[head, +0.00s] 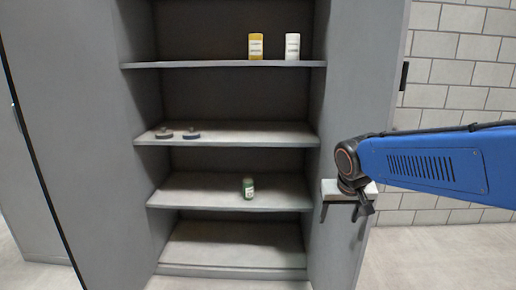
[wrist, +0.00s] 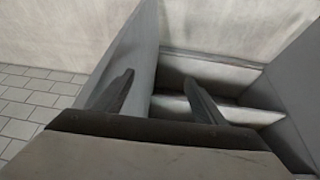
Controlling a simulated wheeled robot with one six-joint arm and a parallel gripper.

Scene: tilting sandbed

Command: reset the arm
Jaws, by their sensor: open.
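My gripper (head: 341,212) is at the end of my blue arm on the right side of the head view, in front of the open right cabinet door. Its two dark fingers are apart with nothing between them. In the wrist view my gripper (wrist: 160,95) also shows open and empty, with a door edge and the cabinet shelves beyond the fingers.
The grey cabinet's shelves (head: 225,135) hold a yellow bottle (head: 256,46), a white bottle (head: 292,46), two small dark discs (head: 178,134) and a green jar (head: 248,188). The right door (head: 355,90) stands open beside my arm. A block wall (head: 455,75) is behind; floor (head: 440,258) at lower right is clear.

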